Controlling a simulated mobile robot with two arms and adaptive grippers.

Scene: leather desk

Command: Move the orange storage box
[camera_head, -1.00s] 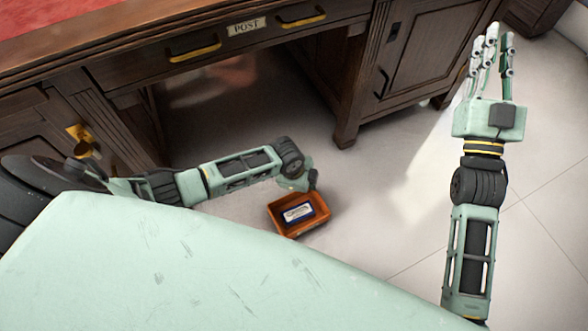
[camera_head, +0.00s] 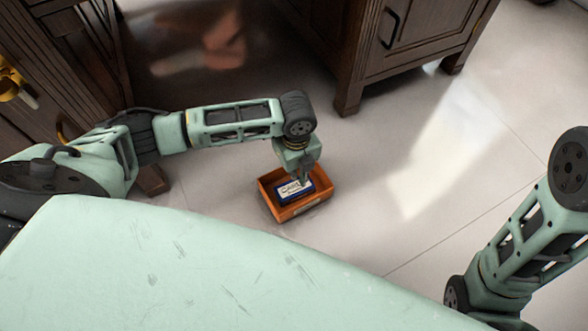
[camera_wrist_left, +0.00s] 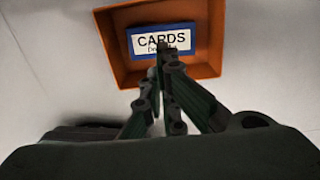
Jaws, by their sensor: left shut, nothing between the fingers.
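The orange storage box (camera_head: 300,211) sits on the pale floor, open at the top. In the left wrist view, the box (camera_wrist_left: 112,48) lies ahead at the top. A blue and white pack labelled CARDS (camera_head: 290,190) lies inside it; it also shows in the left wrist view (camera_wrist_left: 178,38). My left gripper (camera_head: 304,181) points down over the box, shut and empty. In the left wrist view, its closed fingertips (camera_wrist_left: 164,52) overlap the lower edge of the cards; I cannot tell whether they touch. My right arm shows at the right edge, but its gripper is out of view.
A dark wooden desk cabinet (camera_head: 415,45) stands behind and to the right of the box. More dark desk panels (camera_head: 65,70) rise at the left, near my left arm. The floor (camera_head: 400,190) to the right of the box is clear.

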